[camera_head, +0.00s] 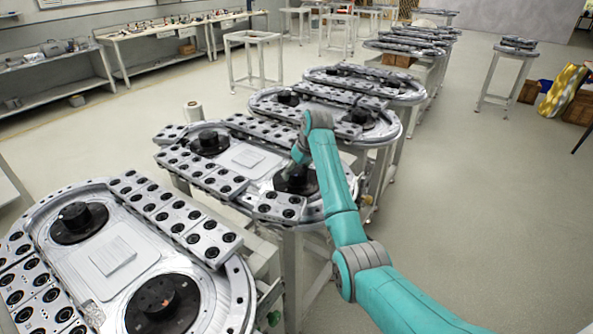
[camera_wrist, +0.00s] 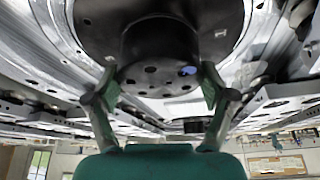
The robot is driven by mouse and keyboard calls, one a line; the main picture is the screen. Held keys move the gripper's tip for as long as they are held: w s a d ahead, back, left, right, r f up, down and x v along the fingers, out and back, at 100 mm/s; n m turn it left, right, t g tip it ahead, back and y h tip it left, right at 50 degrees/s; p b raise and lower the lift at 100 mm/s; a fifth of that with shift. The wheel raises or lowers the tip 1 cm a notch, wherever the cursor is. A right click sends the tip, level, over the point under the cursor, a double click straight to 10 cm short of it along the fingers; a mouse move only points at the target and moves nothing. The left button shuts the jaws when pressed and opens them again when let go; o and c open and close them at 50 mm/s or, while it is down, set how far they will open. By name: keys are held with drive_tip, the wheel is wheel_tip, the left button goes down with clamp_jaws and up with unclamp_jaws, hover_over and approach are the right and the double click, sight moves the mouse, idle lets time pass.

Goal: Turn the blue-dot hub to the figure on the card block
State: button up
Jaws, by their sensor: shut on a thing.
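The blue-dot hub is a black round hub (camera_wrist: 160,48) with a blue dot (camera_wrist: 187,71) near its edge, on the right of its face in the wrist view. Several dark holes also show in that face. In the head view the black hub (camera_head: 297,182) under my arm's end is partly covered by the arm. My gripper (camera_wrist: 159,72) has one finger on each side of the hub and is shut on it. I cannot pick out a card block or its figure in either view.
A nearer ring track (camera_head: 112,184) has two black hubs, one (camera_head: 76,216) farther and one (camera_head: 160,297) nearer. More ring tracks (camera_head: 365,80) stand behind. Perforated grey blocks line the tracks.

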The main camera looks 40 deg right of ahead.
drive_tip(key=n+y, duration=0.1)
drive_tip(key=n, duration=0.2)
drive_tip(key=n+g+y, duration=0.1)
drive_tip(key=n, duration=0.5)
drive_tip(key=n+g+y, duration=0.1)
drive_tip(key=n, duration=0.1)
drive_tip(key=shift+n+g+y, duration=0.3)
drive_tip(key=shift+n, duration=0.1)
idle(0.3)
drive_tip(key=o, duration=1)
drive_tip(key=shift+r, duration=0.1)
drive_tip(key=shift+v, duration=5.9)
